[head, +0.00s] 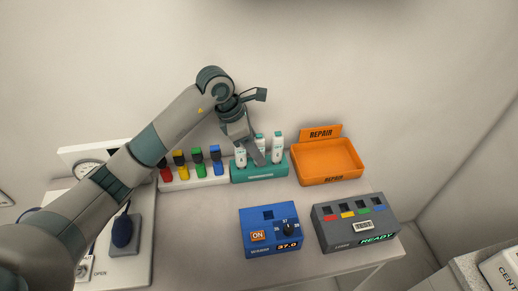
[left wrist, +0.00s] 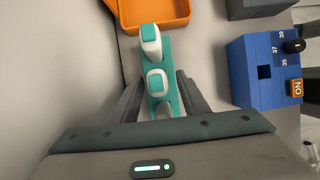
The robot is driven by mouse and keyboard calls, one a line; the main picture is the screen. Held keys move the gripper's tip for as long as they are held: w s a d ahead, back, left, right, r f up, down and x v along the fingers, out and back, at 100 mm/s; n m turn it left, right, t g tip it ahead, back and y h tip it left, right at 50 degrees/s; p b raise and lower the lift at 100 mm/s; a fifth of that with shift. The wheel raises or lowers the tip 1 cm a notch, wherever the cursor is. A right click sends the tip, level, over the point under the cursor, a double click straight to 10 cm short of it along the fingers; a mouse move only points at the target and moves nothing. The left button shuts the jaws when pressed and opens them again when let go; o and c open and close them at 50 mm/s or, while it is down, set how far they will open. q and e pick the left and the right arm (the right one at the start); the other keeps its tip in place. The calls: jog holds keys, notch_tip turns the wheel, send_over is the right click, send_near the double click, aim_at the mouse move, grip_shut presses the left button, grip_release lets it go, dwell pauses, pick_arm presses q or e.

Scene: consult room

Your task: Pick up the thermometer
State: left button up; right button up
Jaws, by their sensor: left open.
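Several-slot teal holder (head: 262,173) stands at the back of the table with three white, teal-topped thermometers upright in it: left (head: 240,159), middle (head: 259,140) and right (head: 277,148). My left gripper (head: 250,153) is open, pointing down over the holder's left and middle part, with a finger in front of it. In the left wrist view, two thermometers show, one (left wrist: 150,42) beyond the fingertips and one (left wrist: 157,82) between the open fingers, apart from both as far as I can tell. My right gripper is out of view.
An orange repair tray (head: 328,180) stands right of the holder. A white rack (head: 195,184) with several coloured-capped items is on its left. A blue device (head: 262,245) and a grey device (head: 345,238) stand in front. Table between holder and blue device is clear.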

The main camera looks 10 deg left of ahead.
pick_arm(q)
jog(key=shift+p+x, duration=0.35)
jog(key=shift+x, duration=0.5)
jog(key=shift+w+d+f, duration=0.1)
jog(key=shift+w+f, duration=0.05)
jog(key=shift+f, duration=0.3)
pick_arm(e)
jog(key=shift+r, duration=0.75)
pick_arm(q)
grip_shut()
jog(key=shift+r, duration=0.15)
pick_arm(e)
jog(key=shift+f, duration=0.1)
